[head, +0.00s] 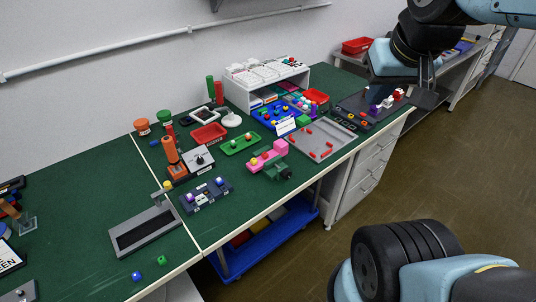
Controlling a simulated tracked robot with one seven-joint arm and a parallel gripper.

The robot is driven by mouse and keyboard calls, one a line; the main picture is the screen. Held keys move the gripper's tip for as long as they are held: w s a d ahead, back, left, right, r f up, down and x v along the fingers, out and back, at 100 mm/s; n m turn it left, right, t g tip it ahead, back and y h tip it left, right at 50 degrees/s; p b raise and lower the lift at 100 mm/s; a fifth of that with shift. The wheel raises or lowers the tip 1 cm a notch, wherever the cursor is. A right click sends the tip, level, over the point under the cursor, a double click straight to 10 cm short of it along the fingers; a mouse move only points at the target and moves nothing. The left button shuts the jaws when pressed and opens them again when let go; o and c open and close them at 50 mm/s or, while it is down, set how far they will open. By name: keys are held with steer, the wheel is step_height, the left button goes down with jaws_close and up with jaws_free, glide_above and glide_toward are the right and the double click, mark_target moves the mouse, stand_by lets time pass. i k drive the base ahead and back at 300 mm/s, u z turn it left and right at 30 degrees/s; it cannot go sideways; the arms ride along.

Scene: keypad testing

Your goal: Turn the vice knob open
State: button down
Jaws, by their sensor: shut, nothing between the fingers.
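What looks like the vice (268,156) sits near the front edge of the green bench, at mid picture. It has pink blocks and green parts. A small dark green knob-like part (286,173) sticks out at its front right side, close to the bench edge; its exact turn angle is too small to tell. My gripper (377,97) is at the upper right, under my blue wrist, over the dark grey board. It is shut and empty, well to the right of the vice and apart from it. Its fingertips are dark and hard to make out.
A grey tray with red pieces (340,133) lies between the vice and my gripper. A dark grey board (353,107) is beneath my gripper. A white shelf (266,76) stands behind.

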mark_target(286, 173)
steer(key=u, duration=1)
steer(key=k, duration=0.65)
steer(key=z, duration=0.45)
